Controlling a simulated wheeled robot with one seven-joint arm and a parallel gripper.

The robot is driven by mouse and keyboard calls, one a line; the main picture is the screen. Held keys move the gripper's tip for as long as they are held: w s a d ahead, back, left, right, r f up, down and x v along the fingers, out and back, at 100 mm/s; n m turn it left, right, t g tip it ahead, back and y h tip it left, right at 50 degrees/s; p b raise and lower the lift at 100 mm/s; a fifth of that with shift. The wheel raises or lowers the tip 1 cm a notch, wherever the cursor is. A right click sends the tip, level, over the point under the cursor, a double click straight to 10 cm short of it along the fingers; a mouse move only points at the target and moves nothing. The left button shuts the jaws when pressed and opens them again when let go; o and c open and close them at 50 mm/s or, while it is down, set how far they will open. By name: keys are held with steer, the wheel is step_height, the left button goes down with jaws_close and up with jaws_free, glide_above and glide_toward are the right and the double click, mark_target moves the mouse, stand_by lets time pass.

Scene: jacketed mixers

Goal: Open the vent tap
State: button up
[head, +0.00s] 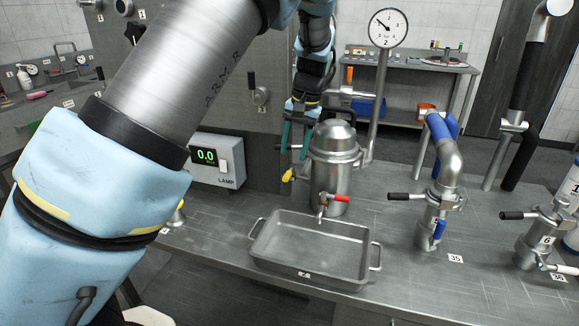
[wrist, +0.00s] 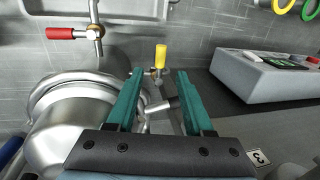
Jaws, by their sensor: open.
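The steel mixer vessel (head: 333,165) stands on the bench behind the tray. A yellow-handled tap (head: 289,175) sticks out from its left side. A red-handled tap (head: 335,198) is low on its front, and an orange-handled valve (head: 349,76) is on the pipe above. No label shows which is the vent tap. My gripper (head: 294,152) is open and empty, pointing down just left of the vessel, above the yellow handle. In the wrist view, the yellow handle (wrist: 160,56) appears between and beyond the open fingertips (wrist: 160,73); contact is not visible. The red handle (wrist: 60,33) lies left.
A grey metal tray (head: 310,250) sits in front of the vessel. A lamp box (head: 217,160) reading 0.0 stands left of the gripper. A pressure gauge (head: 388,28) rises behind right. A pipe with a blue sleeve (head: 443,150) stands right, with clear bench between.

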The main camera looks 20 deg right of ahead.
mark_target(288, 173)
steer(key=f, duration=0.2)
steer(key=f+p, duration=0.1)
steer(key=f, duration=0.1)
steer(key=a+f, duration=0.1)
steer(key=f, duration=0.1)
steer(key=shift+w+f, duration=0.3)
steer(key=shift+w, duration=0.1)
jaws_close()
stand_by(1.0)
